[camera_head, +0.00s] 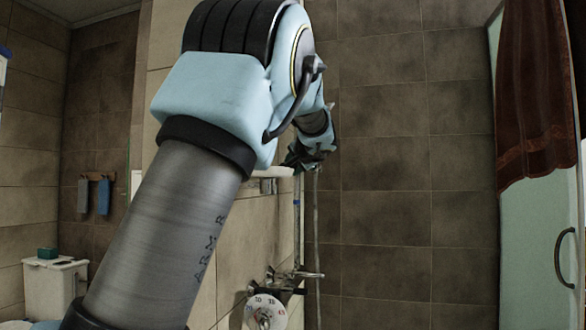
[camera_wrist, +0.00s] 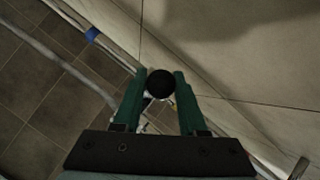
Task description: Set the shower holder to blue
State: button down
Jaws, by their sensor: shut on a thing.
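My gripper (camera_wrist: 159,80) is shut on a round black knob (camera_wrist: 160,84), which sits between its two green fingers; it appears to belong to the shower holder. A pale rail (camera_wrist: 118,53) runs diagonally past the fingers in the wrist view. A blue mark (camera_wrist: 92,33) is on the rail, up and left of the knob and apart from it. In the head view my gripper (camera_head: 308,155) is at the upper part of the shower rail (camera_head: 298,215). There the holder is mostly hidden by my gripper.
A hose (camera_head: 317,235) hangs beside the rail. A metal tap (camera_head: 288,276) and a round white dial (camera_head: 265,311) are on the wall below. A glass door (camera_head: 540,240) with a dark red towel (camera_head: 538,95) stands at the right. The tiled wall (camera_head: 400,170) between is clear.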

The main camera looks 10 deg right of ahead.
notch_tip(320, 180, down, 14)
jog(key=b, duration=1.6)
jog(key=shift+f, duration=0.25)
jog(key=shift+a, duration=0.1)
jog(key=c, duration=0.5)
grip_release()
jog(key=shift+s+r, duration=0.1)
jog(key=b+v, duration=0.2)
jog(key=v, duration=0.8)
jog(key=shift+s+b, duration=0.3)
jog(key=shift+b, duration=0.1)
jog(key=shift+r, duration=0.1)
